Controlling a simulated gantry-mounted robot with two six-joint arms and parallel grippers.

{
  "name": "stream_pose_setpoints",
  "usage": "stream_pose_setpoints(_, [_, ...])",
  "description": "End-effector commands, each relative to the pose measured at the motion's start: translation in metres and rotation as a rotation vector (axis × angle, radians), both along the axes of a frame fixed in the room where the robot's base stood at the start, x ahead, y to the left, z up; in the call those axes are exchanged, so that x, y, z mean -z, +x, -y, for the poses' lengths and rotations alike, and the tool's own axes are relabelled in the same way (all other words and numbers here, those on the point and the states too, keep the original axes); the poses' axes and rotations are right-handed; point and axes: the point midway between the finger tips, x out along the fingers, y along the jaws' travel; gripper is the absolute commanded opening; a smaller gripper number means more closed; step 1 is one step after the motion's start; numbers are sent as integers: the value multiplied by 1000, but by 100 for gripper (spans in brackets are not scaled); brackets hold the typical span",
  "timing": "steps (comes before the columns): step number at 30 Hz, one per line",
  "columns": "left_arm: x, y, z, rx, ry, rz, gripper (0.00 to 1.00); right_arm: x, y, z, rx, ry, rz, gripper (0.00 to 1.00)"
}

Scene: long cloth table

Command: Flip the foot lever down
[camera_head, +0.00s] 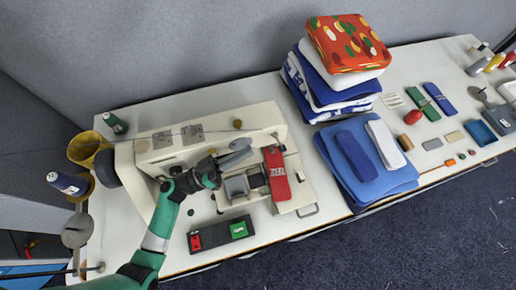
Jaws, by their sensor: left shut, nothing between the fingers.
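A cream sewing machine (150,150) lies along the left half of the table, with a red panel (277,172) bearing white marks at its right end. I cannot clearly pick out the foot lever; it is too small or hidden near the machine's head. My left gripper (243,150) is over the machine, just left of the red panel. It is shut with nothing in it, and its grey fingers point right. I cannot tell whether they touch the machine. My right gripper is not in view.
A switch box (221,234) with red and green buttons lies at the front edge. Folded blue cloths (375,190) and a stack of fabric (340,75) stand right of the machine. Spools and a yellow cone (86,148) are at the left. Several small tools lie far right.

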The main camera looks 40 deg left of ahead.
Motion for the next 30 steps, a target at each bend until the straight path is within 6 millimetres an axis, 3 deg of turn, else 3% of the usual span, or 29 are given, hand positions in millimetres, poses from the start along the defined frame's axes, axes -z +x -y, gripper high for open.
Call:
stream_pose_setpoints(14, [-27,77,47,4,0,3,0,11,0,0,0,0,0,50])
stream_pose_setpoints(15, [-11,74,47,1,-1,-3,0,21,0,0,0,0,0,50])
stream_pose_setpoints(19, [4,70,51,2,-1,-1,0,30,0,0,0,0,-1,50])
stream_pose_setpoints(30, [10,68,52,1,0,0,0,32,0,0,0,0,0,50])
